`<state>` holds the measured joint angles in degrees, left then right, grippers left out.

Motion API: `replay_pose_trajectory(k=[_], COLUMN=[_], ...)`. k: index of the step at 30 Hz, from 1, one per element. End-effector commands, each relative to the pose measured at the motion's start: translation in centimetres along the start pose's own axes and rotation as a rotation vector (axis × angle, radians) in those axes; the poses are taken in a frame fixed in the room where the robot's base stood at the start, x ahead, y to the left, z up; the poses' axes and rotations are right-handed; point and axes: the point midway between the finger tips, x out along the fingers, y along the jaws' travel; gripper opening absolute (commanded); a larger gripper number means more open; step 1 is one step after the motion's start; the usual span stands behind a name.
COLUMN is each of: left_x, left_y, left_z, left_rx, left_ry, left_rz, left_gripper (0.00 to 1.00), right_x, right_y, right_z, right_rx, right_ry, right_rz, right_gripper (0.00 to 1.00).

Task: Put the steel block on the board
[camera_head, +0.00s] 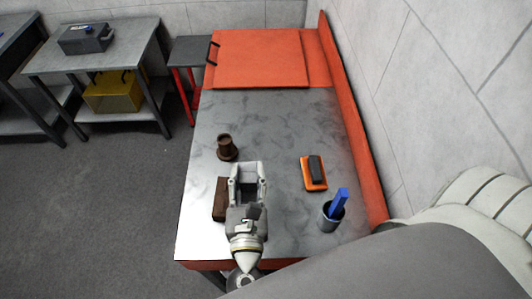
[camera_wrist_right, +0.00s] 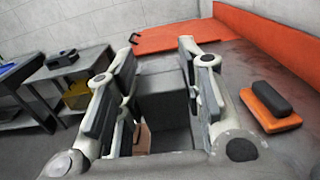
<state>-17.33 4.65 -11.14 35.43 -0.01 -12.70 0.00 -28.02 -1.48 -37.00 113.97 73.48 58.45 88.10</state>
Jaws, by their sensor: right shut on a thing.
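My right gripper (camera_head: 248,172) is over the near left part of the grey workbench top (camera_head: 270,120). It is shut on a plain dark grey steel block (camera_wrist_right: 165,105), which sits between the fingers in the wrist view. Whether the block touches the bench cannot be told. A large flat orange-red board (camera_head: 258,60) lies at the far end of the bench, and it also shows in the wrist view (camera_wrist_right: 165,38). Its top is bare. My left gripper is not in view.
A brown block (camera_head: 220,200) lies beside the gripper, partly hidden. A dark brown stepped cup-like piece (camera_head: 227,148) stands beyond it. Right are an orange pad with a dark piece on it (camera_head: 314,184) and a cup (camera_head: 328,222) holding a blue item. The bench middle is clear.

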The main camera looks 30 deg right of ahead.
Motion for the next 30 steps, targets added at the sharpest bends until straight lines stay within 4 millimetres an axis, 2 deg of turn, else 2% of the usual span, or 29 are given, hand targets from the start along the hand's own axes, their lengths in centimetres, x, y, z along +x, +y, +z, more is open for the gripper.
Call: replay_pose_trajectory(k=[3,8,9,12,19,25,30], left_x=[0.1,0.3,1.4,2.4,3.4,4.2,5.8], left_y=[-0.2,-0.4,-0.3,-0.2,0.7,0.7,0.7], left_z=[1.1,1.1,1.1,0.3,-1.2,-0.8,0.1], left_rx=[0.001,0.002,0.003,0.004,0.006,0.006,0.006], left_ry=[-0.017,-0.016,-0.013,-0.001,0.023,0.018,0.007], left_rz=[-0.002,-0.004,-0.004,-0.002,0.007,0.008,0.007], left_gripper=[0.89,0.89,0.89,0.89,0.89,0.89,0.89], right_x=[3.0,6.7,7.2,8.5,10.2,11.1,11.1], right_y=[-0.5,-1.2,-1.2,-1.5,-1.8,-2.0,-2.0], right_z=[-1.1,-2.7,-4.2,-5.9,-7.6,-8.8,-11.3], right_rx=[-0.002,-0.002,-0.002,-0.002,0.001,-0.002,-0.002], right_ry=[-0.009,-0.010,-0.007,-0.007,-0.005,-0.006,-0.005], right_rz=[0.000,-0.001,0.001,0.000,0.001,0.001,0.002], right_gripper=[0.00,0.00,0.00,0.00,0.00,0.00,0.00])
